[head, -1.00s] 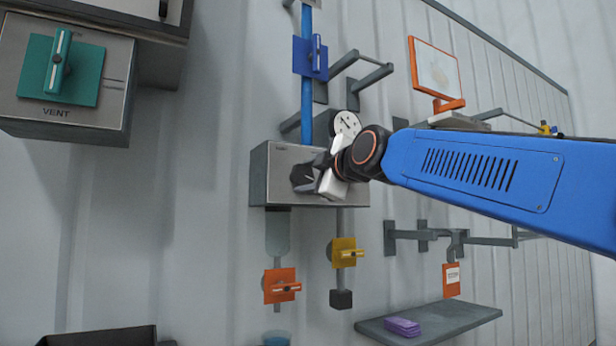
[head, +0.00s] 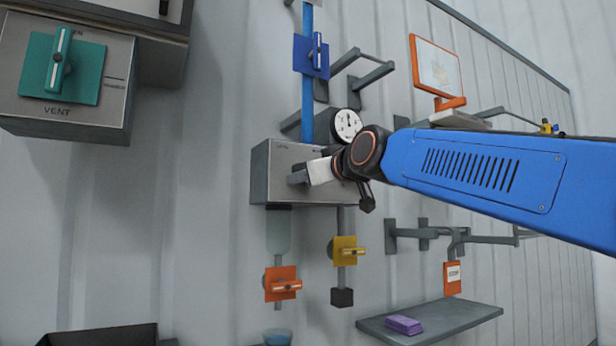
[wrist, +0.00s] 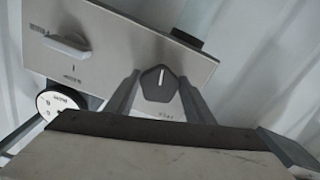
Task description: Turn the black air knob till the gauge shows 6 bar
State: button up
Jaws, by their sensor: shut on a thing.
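The black air knob (wrist: 158,85) sits on a grey metal box front and has a white pointer line. My gripper (wrist: 160,97) is shut on it, with one finger on each side. In the head view my gripper (head: 299,177) is at the front of the metal box (head: 262,180) and hides the knob. The round white gauge (head: 347,123) stands at the box's upper right. Its needle looks roughly upright, but the numbers are too small to read. In the wrist view the gauge (wrist: 58,102) is partly hidden.
A pale grey handle (wrist: 68,45) is on the same box front. A blue valve (head: 311,55) is above the box; orange (head: 281,284) and yellow (head: 345,251) valves hang below. A teal vent valve (head: 62,68) is at upper left. A shelf (head: 450,320) is at lower right.

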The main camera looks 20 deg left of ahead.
jog(key=shift+s+a+f+m, duration=0.1)
jog(key=shift+m, duration=1.7)
jog(key=shift+s+a+m, duration=0.1)
jog(key=shift+m, duration=1.7)
jog(key=o, duration=1.1)
jog(key=shift+c, duration=0.2)
jog(key=shift+d, duration=0.1)
jog(key=v, duration=1.7)
jog(key=shift+s+d, duration=0.1)
jog(key=shift+s, duration=0.05)
